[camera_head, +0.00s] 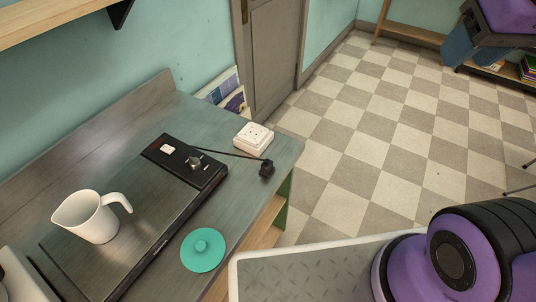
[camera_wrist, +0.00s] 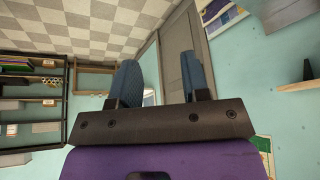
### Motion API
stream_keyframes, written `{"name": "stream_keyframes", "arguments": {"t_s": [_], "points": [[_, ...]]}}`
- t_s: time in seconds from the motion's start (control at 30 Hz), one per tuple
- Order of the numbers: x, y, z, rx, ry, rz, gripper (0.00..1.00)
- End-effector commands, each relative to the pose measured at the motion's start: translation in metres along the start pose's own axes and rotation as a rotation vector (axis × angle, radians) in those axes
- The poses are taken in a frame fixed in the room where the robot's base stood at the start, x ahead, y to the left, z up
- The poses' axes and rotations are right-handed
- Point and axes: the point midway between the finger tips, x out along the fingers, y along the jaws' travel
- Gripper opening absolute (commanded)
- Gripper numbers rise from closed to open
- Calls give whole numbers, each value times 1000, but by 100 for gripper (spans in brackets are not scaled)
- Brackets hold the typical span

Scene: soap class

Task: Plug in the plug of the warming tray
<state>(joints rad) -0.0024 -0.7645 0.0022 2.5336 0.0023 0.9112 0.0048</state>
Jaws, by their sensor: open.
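In the head view the warming tray (camera_head: 95,262) lies flat on the grey counter, with a black control panel (camera_head: 190,162) and knob at its far end. Its black plug (camera_head: 266,169) lies near the counter's right edge, on a cord that runs from the panel. A white socket block (camera_head: 254,137) sits on the counter just beyond the plug, apart from it. In the wrist view my gripper (camera_wrist: 160,78) is open and empty, its two blue fingers wide apart. It points at the room, with no plug or socket in that view.
A white jug (camera_head: 92,217) stands on the tray. A round teal lid (camera_head: 203,250) lies on the counter right of the tray. A wooden shelf (camera_head: 50,22) overhangs at upper left. The checkered floor (camera_head: 370,130) right of the counter is clear.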

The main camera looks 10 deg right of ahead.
Motion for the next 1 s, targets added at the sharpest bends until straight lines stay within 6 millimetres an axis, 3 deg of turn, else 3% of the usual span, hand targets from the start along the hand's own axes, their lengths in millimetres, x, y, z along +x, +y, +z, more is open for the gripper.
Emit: {"name": "stream_keyframes", "arguments": {"t_s": [0.2,0.33,0.47,0.67,1.0], "points": [[0,0,0,0,0,0,43],[2,-1,-2,-14,-4,1,68],[12,-5,-13,-100,-27,5,68],[49,-22,-45,-404,-92,8,68],[139,-72,-86,-1015,-197,-54,68]]}}
